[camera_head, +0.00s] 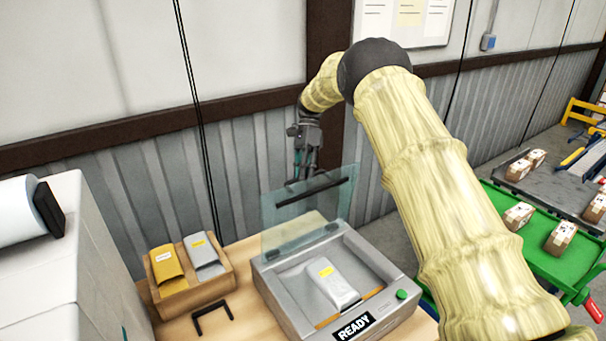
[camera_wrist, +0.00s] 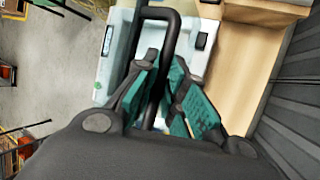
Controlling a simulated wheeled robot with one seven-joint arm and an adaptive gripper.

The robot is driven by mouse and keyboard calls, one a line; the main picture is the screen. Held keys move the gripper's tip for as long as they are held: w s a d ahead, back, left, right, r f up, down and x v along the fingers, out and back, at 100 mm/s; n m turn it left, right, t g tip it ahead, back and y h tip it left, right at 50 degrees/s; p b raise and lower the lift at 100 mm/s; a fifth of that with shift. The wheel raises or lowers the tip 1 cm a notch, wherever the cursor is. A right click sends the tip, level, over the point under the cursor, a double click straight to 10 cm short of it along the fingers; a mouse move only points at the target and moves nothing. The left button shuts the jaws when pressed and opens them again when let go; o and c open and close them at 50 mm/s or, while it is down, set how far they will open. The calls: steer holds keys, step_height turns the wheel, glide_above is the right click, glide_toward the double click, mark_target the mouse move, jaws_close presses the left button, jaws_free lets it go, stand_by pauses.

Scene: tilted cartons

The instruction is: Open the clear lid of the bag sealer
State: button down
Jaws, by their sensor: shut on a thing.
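The bag sealer (camera_head: 282,298) is a grey box on the wooden table, with a READY label and a green button on its front. Its clear lid (camera_head: 285,222) stands raised, close to upright, at the back of the box. A black handle (camera_head: 325,191) runs along the lid's upper part. My gripper (camera_head: 303,178) is at the handle's left end, pointing down. In the wrist view its teal-padded fingers (camera_wrist: 164,62) are shut around the black handle bar (camera_wrist: 172,36). A grey pouch (camera_head: 335,288) with a yellow label lies inside the open sealer.
A wooden tray (camera_head: 205,291) with a yellow and a grey pouch sits left of the sealer. A black bracket-shaped piece (camera_head: 212,316) lies in front of it. A white machine (camera_head: 65,270) stands far left. The ribbed wall (camera_head: 250,150) is close behind. A green cart (camera_head: 545,265) holds cartons at right.

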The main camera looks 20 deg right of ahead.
steer(key=shift+w+a+r, duration=0.1)
steer(key=shift+w+r, duration=0.05)
steer(key=shift+w, duration=0.15)
steer(key=c, duration=1.9)
jaws_free()
steer(key=o, duration=0.4)
steer(key=shift+w, duration=0.2)
steer(key=shift+c, duration=0.2)
steer(key=shift+o, duration=0.3)
steer(key=shift+w+a+f, duration=0.15)
steer(key=shift+w+f, duration=0.25)
steer(key=shift+s+d, duration=0.2)
steer(key=shift+s, duration=0.05)
steer(key=v, duration=1.2)
